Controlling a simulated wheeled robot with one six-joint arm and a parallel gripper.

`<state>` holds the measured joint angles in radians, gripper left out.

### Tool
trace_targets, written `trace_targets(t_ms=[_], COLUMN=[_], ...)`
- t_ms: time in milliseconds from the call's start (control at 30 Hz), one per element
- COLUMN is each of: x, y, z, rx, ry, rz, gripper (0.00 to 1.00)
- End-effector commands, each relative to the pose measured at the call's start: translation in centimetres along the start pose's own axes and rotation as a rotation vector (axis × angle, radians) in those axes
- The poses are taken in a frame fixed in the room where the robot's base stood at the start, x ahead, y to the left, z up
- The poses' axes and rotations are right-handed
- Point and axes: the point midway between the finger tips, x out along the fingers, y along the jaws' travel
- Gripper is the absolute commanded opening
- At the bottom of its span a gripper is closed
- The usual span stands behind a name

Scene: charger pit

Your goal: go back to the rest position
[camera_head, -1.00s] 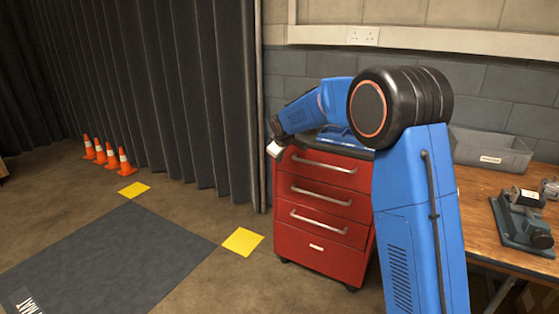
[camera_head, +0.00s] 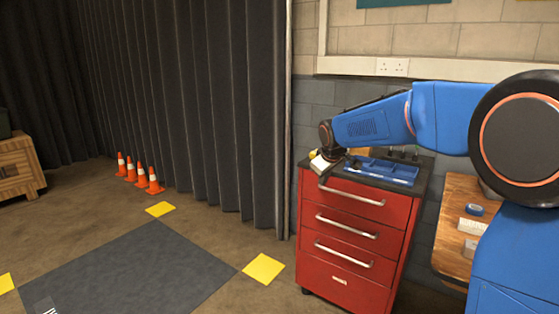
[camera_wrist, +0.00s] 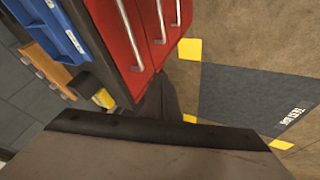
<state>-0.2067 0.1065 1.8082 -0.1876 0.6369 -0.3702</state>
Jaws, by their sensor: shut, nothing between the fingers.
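My gripper (camera_head: 319,166) shows small in the head view, at the end of my blue arm. It is shut with nothing held. It appears in front of the top left corner of the red drawer cabinet (camera_head: 345,231), pointing down and left; I cannot tell the exact gap. The fingers are too small to make out. In the wrist view a large grey-brown shape with a black edge fills the bottom, and no fingertips can be made out there. The cabinet's red drawers also show in the wrist view (camera_wrist: 150,75).
A blue tray (camera_head: 385,171) lies on the cabinet top, with a yellow and black item (camera_wrist: 103,98) near the edge. A wooden bench (camera_head: 450,243) stands right. Orange cones (camera_head: 140,175) line the dark curtain (camera_head: 190,100).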

Motion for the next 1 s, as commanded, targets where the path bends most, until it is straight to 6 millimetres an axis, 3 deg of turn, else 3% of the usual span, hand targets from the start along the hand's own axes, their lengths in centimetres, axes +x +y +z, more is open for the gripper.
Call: trace_targets(t_ms=[100,500,1000], x=[-3.5,-12.5,-19.8], y=[-0.3,-3.5,-11.0], z=[3.4,15.3,30.4], rx=[0.059,0.254,0.495], ry=[-0.014,-0.070,-0.135], rz=[-0.003,-0.019,-0.040], gripper=[0.00,0.00,0.00])
